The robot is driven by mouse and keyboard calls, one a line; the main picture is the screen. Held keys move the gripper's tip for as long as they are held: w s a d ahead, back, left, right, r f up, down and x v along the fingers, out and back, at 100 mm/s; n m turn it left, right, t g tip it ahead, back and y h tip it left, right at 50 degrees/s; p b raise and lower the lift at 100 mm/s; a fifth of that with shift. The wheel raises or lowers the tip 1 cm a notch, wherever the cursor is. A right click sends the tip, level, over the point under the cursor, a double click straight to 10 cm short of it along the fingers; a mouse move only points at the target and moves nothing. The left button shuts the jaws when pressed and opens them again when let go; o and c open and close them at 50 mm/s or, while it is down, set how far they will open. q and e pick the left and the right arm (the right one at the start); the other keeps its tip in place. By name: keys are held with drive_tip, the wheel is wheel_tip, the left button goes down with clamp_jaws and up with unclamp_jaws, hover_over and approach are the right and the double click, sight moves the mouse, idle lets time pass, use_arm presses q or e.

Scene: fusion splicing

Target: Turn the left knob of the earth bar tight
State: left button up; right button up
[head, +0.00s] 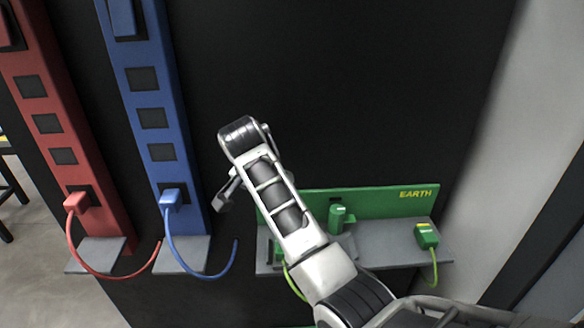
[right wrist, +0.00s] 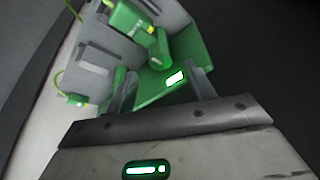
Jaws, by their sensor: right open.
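The green earth bar (head: 376,203) is low on the dark wall, with "EARTH" at its right end. One green knob (head: 338,217) shows near its middle; the bar's left part is largely hidden behind my right arm. My right gripper (head: 222,196) is partly hidden by its own arm, left of the bar. In the right wrist view my right gripper (right wrist: 161,90) is open, its fingers apart. Between and beyond them are green parts, a bright white mark and a round green knob (right wrist: 160,49). I cannot tell whether the fingers touch anything. My left gripper is out of view.
A grey shelf (head: 390,252) runs under the earth bar, with a green plug (head: 427,235) and its cable at the right. A blue bar (head: 160,110) and a red bar (head: 62,125) with plugged cables stand at left. The dark wall above is clear.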

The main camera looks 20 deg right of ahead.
drive_tip(key=shift+n, duration=0.4)
drive_tip(key=x, duration=0.4)
drive_tip(key=shift+d+f, duration=0.2)
drive_tip(key=n, duration=0.1)
drive_tip(key=n+t+y, duration=0.1)
drive_tip(key=n, duration=0.2)
drive_tip(key=shift+d, duration=0.25)
drive_tip(key=n+y, duration=0.1)
drive_tip(key=n, duration=0.2)
drive_tip(key=shift+s+d+n+t+y, duration=0.15)
drive_tip(key=shift+d+n+t+y, duration=0.05)
drive_tip(key=shift+n+t+y, duration=0.2)
drive_tip(key=v, duration=1.6)
